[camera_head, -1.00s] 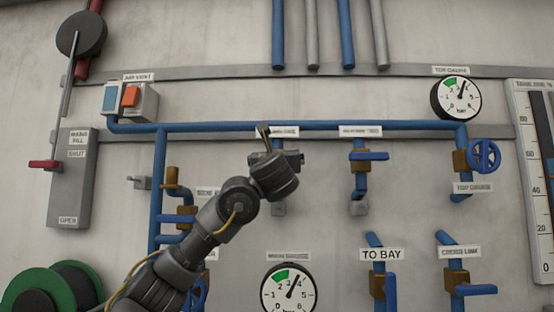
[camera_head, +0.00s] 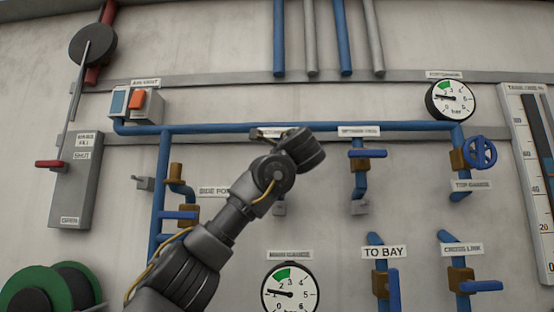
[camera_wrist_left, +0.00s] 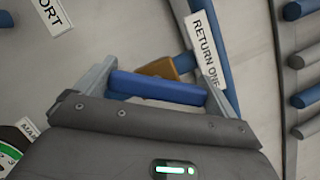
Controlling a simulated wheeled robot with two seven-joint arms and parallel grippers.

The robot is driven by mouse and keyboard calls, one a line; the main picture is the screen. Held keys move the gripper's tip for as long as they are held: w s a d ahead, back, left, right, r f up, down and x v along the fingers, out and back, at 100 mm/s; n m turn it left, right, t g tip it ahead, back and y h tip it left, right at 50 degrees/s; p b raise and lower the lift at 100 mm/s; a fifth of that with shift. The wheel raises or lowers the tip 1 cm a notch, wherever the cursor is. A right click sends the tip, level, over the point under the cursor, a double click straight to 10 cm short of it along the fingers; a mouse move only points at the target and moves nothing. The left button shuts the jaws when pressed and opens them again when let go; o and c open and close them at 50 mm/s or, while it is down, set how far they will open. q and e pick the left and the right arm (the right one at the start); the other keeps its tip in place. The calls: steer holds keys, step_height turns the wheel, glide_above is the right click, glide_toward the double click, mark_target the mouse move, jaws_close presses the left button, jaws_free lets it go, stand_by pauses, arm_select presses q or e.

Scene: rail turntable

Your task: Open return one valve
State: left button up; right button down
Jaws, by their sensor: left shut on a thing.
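The return one valve shows in the left wrist view as a blue lever handle (camera_wrist_left: 160,89) on a brass body (camera_wrist_left: 158,68), beside the RETURN ONE label (camera_wrist_left: 206,48). My left gripper (camera_wrist_left: 158,84) is shut on the blue handle, with one finger at each end of it. In the head view my left gripper (camera_head: 270,134) is at the return one valve, under the blue cross pipe. My wrist hides the valve and most of its label there. My right gripper is in neither view.
The return two valve (camera_head: 368,154) stands to the right with a level blue lever. The side port valve (camera_head: 180,214) is at lower left. To bay and cross link valves stand below right.

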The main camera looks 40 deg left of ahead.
arm_select(q)
steer(key=n+g, duration=0.1)
steer(key=n, duration=0.1)
steer(key=n+g, duration=0.1)
steer(key=n, duration=0.2)
steer(key=shift+f+h, duration=0.15)
steer(key=shift+h, duration=0.25)
steer(key=shift+n, duration=0.3)
steer(key=o, duration=0.6)
steer(key=shift+d, duration=0.1)
steer(key=shift+s+d+f+b, duration=0.15)
steer(key=shift+s+d+b, duration=0.1)
steer(key=shift+b, duration=0.15)
steer(key=shift+b+v, duration=2.05)
steer(key=shift+v, duration=2.95)
